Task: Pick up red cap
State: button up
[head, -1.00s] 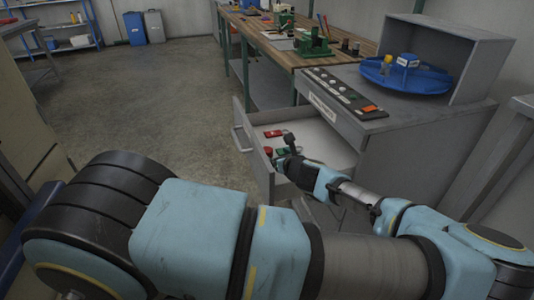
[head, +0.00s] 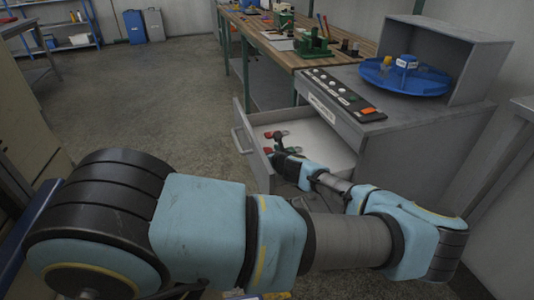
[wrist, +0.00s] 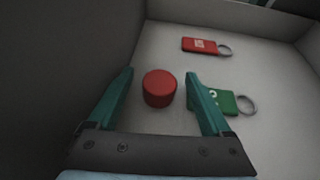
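The red cap (wrist: 159,88) is a short round cylinder standing on the light floor of the open drawer (head: 318,141). In the wrist view it sits between the two green fingers of my gripper (wrist: 160,92), with a gap on each side. My gripper is open and empty, pointing down into the drawer. In the head view my gripper (head: 281,148) is over the left part of the drawer, and the cap cannot be made out clearly there.
A red tag with a ring (wrist: 200,45) lies beyond the cap, and a green tag with a ring (wrist: 222,101) lies beside the right finger. The drawer wall (wrist: 75,60) is close on the left. A cabinet with a blue turntable (head: 405,80) stands at the right.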

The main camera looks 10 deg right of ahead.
jog(key=c, duration=1.2)
jog(key=shift+o, duration=0.2)
jog(key=shift+r, duration=0.1)
